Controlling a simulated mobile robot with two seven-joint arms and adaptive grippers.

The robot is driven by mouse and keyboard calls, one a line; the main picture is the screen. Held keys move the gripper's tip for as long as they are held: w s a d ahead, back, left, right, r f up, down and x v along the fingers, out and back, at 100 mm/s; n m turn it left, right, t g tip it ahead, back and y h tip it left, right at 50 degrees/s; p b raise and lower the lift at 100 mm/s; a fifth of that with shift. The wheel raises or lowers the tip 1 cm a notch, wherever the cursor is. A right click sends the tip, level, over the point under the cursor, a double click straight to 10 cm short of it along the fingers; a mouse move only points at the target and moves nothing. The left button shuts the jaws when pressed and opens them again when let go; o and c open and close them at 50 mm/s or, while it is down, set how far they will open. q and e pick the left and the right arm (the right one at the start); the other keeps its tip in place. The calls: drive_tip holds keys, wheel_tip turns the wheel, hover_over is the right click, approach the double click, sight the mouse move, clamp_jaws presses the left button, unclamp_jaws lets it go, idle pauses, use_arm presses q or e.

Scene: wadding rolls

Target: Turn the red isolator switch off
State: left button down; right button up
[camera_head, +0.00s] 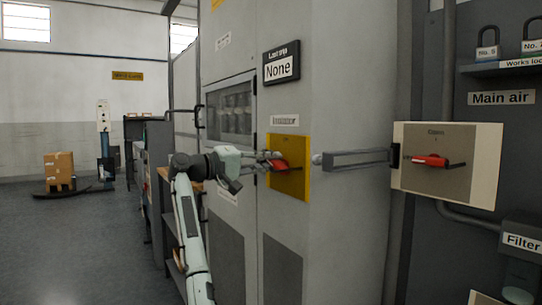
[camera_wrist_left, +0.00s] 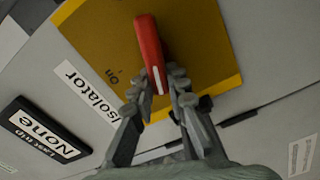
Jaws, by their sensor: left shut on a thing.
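The red isolator switch (camera_head: 281,164) sits on a yellow plate (camera_head: 298,143) on the grey cabinet front, under an "Isolator" label (camera_head: 285,119). My left gripper (camera_head: 268,160) reaches it from the left, with its fingers at the handle. In the left wrist view, the red handle (camera_wrist_left: 149,45) with its white stripe runs down between the fingertips of my left gripper (camera_wrist_left: 163,88), which is shut on its near end. An "On" mark shows on the yellow plate (camera_wrist_left: 95,35) beside the handle. The switch's base is partly hidden. My right gripper is not in view.
A grey bar handle (camera_head: 355,153) sticks out to the right. Beyond it is another red-handled switch (camera_head: 431,161) on a pale panel, under a "Main air" label (camera_head: 501,98). Open floor (camera_head: 75,240) lies left.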

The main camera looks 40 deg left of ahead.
use_arm(q)
drive_tip(key=shift+f+n, duration=0.25)
drive_tip(key=shift+n, duration=0.65)
drive_tip(key=shift+f+n, duration=0.25)
drive_tip(key=shift+n, duration=0.65)
drive_tip(key=c, duration=1.5)
unclamp_jaws()
drive_tip(key=shift+a, duration=0.1)
drive_tip(key=v, duration=1.2)
drive_tip(key=shift+f, duration=0.1)
